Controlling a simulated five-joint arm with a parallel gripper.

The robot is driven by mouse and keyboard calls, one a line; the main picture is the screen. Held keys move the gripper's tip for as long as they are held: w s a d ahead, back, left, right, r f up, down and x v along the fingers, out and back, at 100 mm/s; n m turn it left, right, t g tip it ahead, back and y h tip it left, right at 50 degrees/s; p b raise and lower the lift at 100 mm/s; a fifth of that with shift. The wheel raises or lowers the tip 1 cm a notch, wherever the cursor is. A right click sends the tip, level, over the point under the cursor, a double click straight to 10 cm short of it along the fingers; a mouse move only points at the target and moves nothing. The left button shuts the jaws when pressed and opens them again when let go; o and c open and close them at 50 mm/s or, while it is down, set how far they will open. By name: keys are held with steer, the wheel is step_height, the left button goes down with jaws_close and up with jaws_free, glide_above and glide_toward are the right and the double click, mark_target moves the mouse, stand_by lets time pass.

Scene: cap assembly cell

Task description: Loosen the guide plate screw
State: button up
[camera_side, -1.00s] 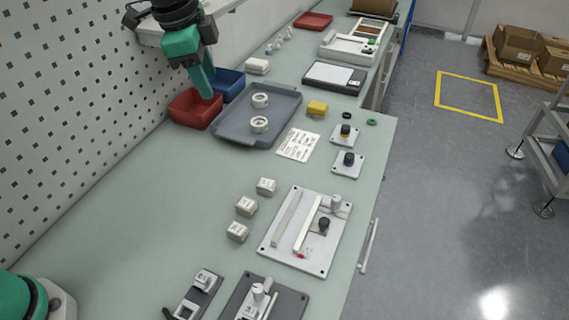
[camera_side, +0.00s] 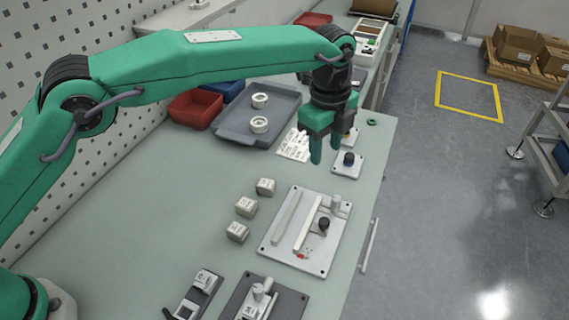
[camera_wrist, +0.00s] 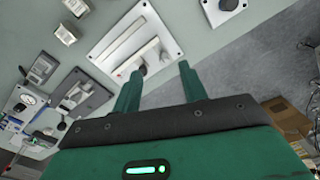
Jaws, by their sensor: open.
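The guide plate fixture (camera_side: 268,243) is a light square plate near the front right of the bench, with two pale parallel bars on it. The guide plate screw, a black knob (camera_side: 324,225), stands upright beside the right bar. The fixture also shows in the wrist view (camera_wrist: 103,48), with the black knob (camera_wrist: 142,70) just beyond my fingers. My gripper (camera_side: 325,152) points down, open and empty, above the bench behind the fixture and apart from the knob. Its two green fingers show in the wrist view (camera_wrist: 160,85) with a gap between them.
Several small pale blocks (camera_side: 246,206) stand left of the fixture. A small plate with a dark knob (camera_side: 348,160) lies close to my gripper. A grey tray with white rings (camera_side: 229,130) is at the back. Clamp fixtures (camera_side: 270,300) lie in front. The left bench is clear.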

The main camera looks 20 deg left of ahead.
steer(key=m, duration=0.2)
glide_above(337, 198)
step_height(337, 198, down, 4)
steer(key=shift+f, duration=0.15)
steer(key=shift+f, duration=0.1)
steer(key=shift+f, duration=3.8)
jaws_close()
